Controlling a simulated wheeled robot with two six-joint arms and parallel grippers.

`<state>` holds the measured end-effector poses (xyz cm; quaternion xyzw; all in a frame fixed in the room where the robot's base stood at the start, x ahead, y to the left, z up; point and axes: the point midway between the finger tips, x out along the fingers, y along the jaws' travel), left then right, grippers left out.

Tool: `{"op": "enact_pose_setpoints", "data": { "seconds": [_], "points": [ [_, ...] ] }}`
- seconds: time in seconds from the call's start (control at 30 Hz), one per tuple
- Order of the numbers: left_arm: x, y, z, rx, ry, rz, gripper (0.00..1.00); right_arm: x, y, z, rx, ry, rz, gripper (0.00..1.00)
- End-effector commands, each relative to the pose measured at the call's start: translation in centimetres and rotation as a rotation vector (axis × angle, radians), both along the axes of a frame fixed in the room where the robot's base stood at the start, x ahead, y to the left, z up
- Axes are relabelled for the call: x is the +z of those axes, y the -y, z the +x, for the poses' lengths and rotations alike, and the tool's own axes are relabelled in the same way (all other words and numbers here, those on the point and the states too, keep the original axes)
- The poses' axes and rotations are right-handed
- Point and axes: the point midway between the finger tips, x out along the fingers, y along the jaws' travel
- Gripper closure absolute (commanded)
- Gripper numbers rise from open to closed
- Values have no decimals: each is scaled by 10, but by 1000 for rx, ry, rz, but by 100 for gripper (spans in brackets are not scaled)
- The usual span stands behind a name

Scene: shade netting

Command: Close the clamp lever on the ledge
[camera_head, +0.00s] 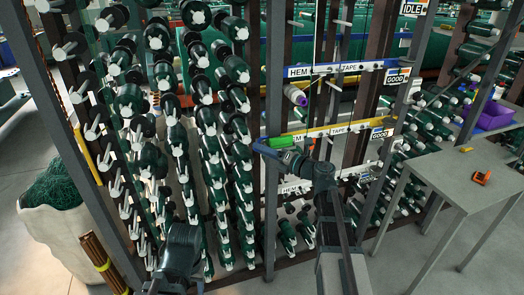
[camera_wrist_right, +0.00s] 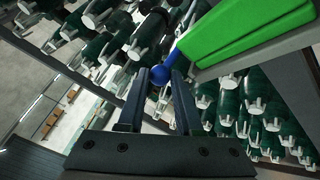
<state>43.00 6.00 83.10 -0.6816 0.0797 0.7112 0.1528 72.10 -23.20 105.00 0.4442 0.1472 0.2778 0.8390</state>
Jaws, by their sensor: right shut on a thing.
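The clamp's green body (camera_head: 280,141) sits at the left end of a yellow ledge (camera_head: 308,134) in the head view. In the right wrist view the green part (camera_wrist_right: 245,38) fills the upper right. A blue ball knob (camera_wrist_right: 160,75) on a short blue stem projects from beside it. My right gripper (camera_wrist_right: 157,82) has its two dark fingers around this knob, shut on it. In the head view the right gripper (camera_head: 283,153) is small, and its fingertips are hard to make out. My left arm shows at the bottom left; its jaws are not clear.
Racks of dark green spools (camera_head: 205,120) stand close to the left of the ledge. A blue ledge (camera_head: 340,68) is above. Dark uprights frame the ledges. A grey table (camera_head: 455,175) with an orange item (camera_head: 481,178) stands at the right. A net-filled sack (camera_head: 55,225) is at the left.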

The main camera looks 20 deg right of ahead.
Motion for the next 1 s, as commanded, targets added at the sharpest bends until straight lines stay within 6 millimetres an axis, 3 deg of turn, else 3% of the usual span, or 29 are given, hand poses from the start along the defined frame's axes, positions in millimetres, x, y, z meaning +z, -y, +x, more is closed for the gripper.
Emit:
{"op": "enact_pose_setpoints", "data": {
  "seconds": [0.23, 0.27, 0.33, 0.67, 0.77, 1.0],
  "points": [
    [0, 0, 0, 0, 0, 0, 50, 0, 0, 0, -1, 0, 0, 100],
    [0, 0, 0, 0, 0, 0, 50, 0, 1, 1, -1, 0, 0, 62],
    [0, 0, 0, 0, 0, 0, 50, 0, 0, 1, -1, 0, 0, 53],
    [0, 0, 0, 0, 0, 0, 50, 0, 2, -2, -2, 0, 0, 53],
    [0, 0, 0, 0, 0, 0, 50, 0, 9, -12, -4, 0, 0, 53],
    [0, 0, 0, 0, 0, 0, 50, 0, 39, -53, -6, 0, 0, 53]
  ]
}}
